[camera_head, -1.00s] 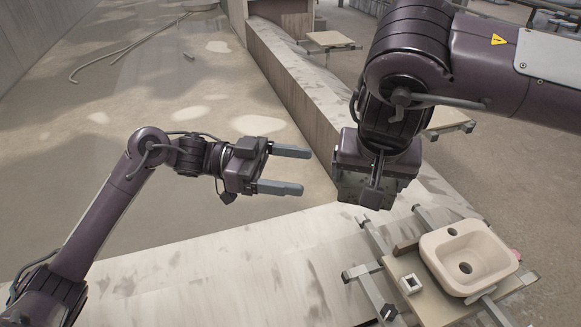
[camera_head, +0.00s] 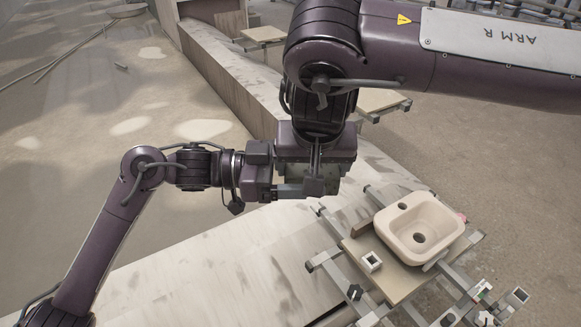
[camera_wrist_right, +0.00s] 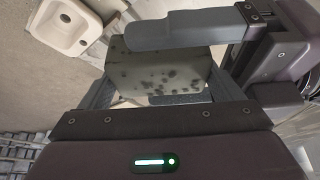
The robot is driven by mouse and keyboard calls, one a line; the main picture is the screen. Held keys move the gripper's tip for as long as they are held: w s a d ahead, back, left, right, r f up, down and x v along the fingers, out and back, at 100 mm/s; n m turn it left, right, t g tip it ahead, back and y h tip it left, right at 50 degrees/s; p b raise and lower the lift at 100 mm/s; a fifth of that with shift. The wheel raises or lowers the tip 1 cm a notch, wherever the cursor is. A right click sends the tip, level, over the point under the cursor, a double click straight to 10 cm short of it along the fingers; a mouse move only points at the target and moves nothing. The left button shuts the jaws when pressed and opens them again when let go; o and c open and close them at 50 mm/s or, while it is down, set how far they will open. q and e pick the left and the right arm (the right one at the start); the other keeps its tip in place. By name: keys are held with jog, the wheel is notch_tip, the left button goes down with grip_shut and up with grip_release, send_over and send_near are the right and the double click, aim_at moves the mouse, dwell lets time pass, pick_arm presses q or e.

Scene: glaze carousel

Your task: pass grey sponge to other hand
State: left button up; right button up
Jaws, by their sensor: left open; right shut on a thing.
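The grey sponge (camera_wrist_right: 160,72) is a block with dark spots, seen in the right wrist view. My right gripper (camera_wrist_right: 162,88) is shut on it, a finger at each side. In the head view the sponge (camera_head: 297,172) is mostly hidden behind my right gripper (camera_head: 316,178). My left gripper (camera_head: 298,180) is open and reaches in from the left. In the right wrist view one left finger (camera_wrist_right: 180,28) lies across the sponge's far end and the other passes beneath it. I cannot tell whether they touch it.
A beige basin (camera_head: 420,228) sits on a board (camera_head: 385,275) with metal rails at the lower right. A pale ledge (camera_head: 200,255) runs below the grippers. The floor at the left is largely open.

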pick_arm(q)
jog(key=shift+c, duration=0.2)
jog(key=c, duration=1)
jog(key=shift+s, duration=0.1)
pick_arm(e)
jog(key=o, duration=0.8)
